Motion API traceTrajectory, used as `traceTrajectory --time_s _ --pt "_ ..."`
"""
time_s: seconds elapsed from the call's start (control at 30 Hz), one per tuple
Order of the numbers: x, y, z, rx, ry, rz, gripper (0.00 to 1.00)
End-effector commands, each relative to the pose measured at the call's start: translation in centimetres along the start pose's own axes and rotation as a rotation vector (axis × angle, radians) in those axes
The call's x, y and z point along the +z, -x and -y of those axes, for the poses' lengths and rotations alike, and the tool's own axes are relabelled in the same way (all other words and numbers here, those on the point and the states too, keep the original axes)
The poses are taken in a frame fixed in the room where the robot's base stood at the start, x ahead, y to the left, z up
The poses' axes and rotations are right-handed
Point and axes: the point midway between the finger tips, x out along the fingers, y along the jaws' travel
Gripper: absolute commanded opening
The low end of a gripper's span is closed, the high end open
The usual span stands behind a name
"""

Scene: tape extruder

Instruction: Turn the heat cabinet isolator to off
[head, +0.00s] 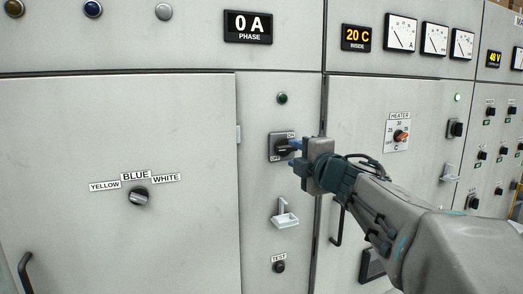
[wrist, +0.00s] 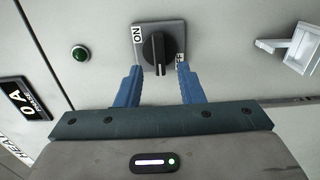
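The isolator is a black rotary knob (wrist: 157,52) on a grey square plate marked ON and OFF. The plate (head: 277,149) is on the narrow middle panel in the head view, partly behind my gripper. The right finger partly covers the OFF label. I cannot tell whether either finger touches the knob. My gripper (head: 293,156) reaches in from the right in the head view.
A green lamp (head: 282,98) is above the isolator, a white latch handle (head: 285,214) and a TEST knob (head: 279,267) below it. A colour selector (head: 138,196) is on the left door. A heater dial (head: 401,136) and another black switch (head: 455,128) are at right.

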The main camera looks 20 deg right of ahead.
Motion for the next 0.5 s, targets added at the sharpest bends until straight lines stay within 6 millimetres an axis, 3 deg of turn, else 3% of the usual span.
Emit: traceTrajectory --time_s 0.3,0.5 --pt "0.1 6.5 -0.5 0.002 -0.001 0.003 0.35" --pt "0.1 9.2 -0.3 0.001 0.001 0.002 0.35"
